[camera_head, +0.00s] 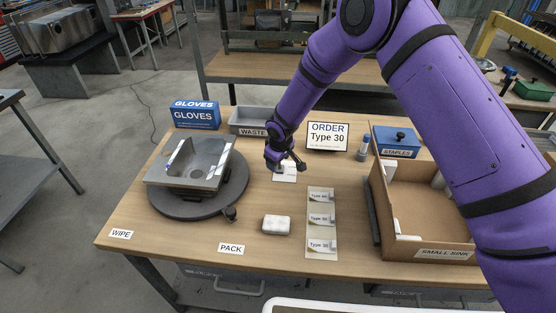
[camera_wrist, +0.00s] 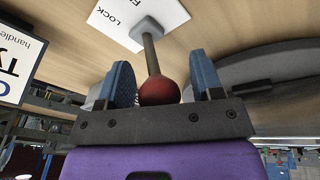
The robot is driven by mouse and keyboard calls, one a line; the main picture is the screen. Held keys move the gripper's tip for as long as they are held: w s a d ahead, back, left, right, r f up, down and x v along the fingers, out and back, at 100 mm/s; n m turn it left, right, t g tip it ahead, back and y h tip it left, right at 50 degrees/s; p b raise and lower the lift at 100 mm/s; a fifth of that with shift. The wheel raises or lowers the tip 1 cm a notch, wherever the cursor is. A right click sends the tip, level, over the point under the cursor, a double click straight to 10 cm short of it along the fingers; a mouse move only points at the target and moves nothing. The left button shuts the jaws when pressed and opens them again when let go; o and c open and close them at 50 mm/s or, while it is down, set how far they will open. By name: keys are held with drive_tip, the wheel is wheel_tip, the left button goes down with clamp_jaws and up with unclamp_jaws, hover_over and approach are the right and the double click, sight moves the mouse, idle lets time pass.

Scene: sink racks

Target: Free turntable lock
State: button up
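The lock lever has a grey shaft (camera_wrist: 151,50) and a red ball knob (camera_wrist: 160,91), and rises from a white label plate (camera_wrist: 118,22) reading LOCK, its other word cut off. The plate also shows in the head view (camera_head: 285,176). My gripper (camera_wrist: 165,82) is open, with one blue finger on each side of the red knob; a gap shows at the right finger, and contact at the left cannot be told. In the head view, my gripper (camera_head: 289,164) hides most of the lever. The dark round turntable (camera_head: 176,208) carries a metal sink (camera_head: 208,160).
A grey WASTE bin (camera_head: 250,121) and an ORDER Type 30 sign (camera_head: 328,135) stand behind my gripper. A white block (camera_head: 276,224) and a label strip (camera_head: 321,206) lie in front. A cardboard box (camera_head: 428,244) is at the right. The front left table top is mostly clear.

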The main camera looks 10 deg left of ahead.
drive_tip(key=v, duration=1)
drive_tip(key=shift+r, duration=0.4)
drive_tip(key=shift+s+d, duration=0.1)
drive_tip(key=shift+d, duration=0.05)
